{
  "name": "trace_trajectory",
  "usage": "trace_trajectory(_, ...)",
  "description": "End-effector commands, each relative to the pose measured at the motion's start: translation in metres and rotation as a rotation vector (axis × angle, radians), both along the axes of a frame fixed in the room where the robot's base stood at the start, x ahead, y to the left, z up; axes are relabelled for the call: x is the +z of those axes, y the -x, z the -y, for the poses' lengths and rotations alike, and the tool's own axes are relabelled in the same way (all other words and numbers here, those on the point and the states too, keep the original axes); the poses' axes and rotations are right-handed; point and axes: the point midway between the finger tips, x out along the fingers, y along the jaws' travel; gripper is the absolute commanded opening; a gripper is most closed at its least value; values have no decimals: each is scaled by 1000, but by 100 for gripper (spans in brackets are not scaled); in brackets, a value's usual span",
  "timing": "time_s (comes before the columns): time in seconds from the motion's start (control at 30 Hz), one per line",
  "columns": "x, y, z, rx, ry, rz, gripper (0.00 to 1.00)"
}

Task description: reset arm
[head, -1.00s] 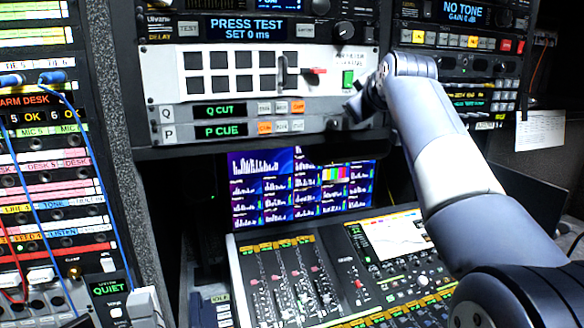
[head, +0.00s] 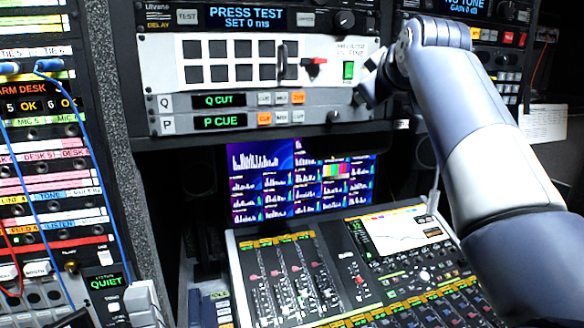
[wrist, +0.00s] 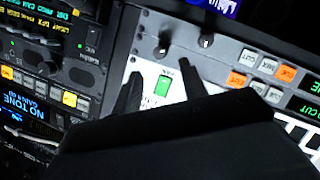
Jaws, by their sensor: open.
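My gripper (head: 366,88) is at the right end of the white switch panel in the head view, in front of the rack and partly hidden by my own wrist. In the wrist view its two dark fingers (wrist: 160,82) stand apart with nothing between them. A lit green rocker switch (wrist: 162,86) shows in the gap between the fingers; in the head view the same switch (head: 348,70) is just above left of the gripper. I cannot tell whether the fingers touch the panel.
The white panel (head: 210,88) carries black square buttons and a red-tipped lever (head: 316,61). Q CUT and P CUE displays (head: 219,121) sit below it. A mixing console (head: 300,280) and a screen (head: 300,188) are lower down. A patch bay (head: 50,180) with blue cables stands at left.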

Motion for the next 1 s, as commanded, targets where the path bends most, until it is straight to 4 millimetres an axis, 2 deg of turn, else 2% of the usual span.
trace_trajectory(0.33, -19, -68, -5, 1, 0, 0, 41)
trace_trajectory(1.0, -17, -67, 4, -5, -746, -239, 41)
